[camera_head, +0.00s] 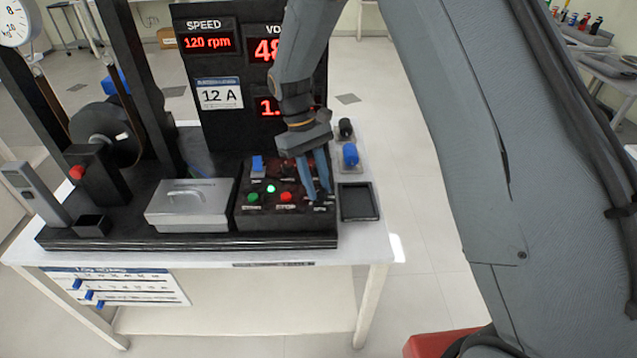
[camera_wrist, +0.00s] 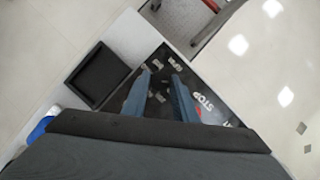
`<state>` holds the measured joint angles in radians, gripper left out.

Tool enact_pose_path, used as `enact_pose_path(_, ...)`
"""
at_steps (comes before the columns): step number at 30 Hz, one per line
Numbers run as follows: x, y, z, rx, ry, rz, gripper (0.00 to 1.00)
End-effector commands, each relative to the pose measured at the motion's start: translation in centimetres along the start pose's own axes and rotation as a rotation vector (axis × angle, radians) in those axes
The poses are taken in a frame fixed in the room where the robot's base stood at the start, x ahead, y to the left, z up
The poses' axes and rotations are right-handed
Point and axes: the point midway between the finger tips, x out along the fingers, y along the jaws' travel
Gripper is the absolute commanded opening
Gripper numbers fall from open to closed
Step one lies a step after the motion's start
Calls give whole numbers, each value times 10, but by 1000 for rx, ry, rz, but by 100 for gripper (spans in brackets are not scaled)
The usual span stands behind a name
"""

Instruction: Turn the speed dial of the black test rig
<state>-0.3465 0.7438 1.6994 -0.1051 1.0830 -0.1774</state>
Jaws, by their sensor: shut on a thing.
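The black test rig (camera_head: 285,235) stands on a white table, with its control panel at the front right. My gripper (camera_head: 318,192) points down at the right part of that panel, with its blue fingers shut on the speed dial. The dial is mostly hidden by the fingers in both views. In the wrist view the two fingers (camera_wrist: 163,70) reach down to the panel with a small dark gap between them. The speed display (camera_head: 207,43) reads 120 rpm in red. A green lamp (camera_head: 270,188) is lit on the panel.
On the panel are a green button (camera_head: 253,197), a red button (camera_head: 286,197) and a blue switch (camera_head: 257,163). A black tray (camera_head: 358,202) lies just right of the rig. A grey lidded box (camera_head: 190,206) stands left of the panel. Blue and black knobs (camera_head: 350,156) are behind the tray.

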Motion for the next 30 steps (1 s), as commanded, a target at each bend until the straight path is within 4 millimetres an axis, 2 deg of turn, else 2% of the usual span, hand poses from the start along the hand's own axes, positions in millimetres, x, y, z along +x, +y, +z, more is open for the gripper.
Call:
enact_pose_path(9,0,-2,0,-130,0,54,3)
enact_pose_path(27,1,-2,0,-163,-1,67,3)
enact_pose_path(28,1,-2,0,-163,-1,67,29)
enact_pose_path(30,1,-2,0,-162,-1,67,41)
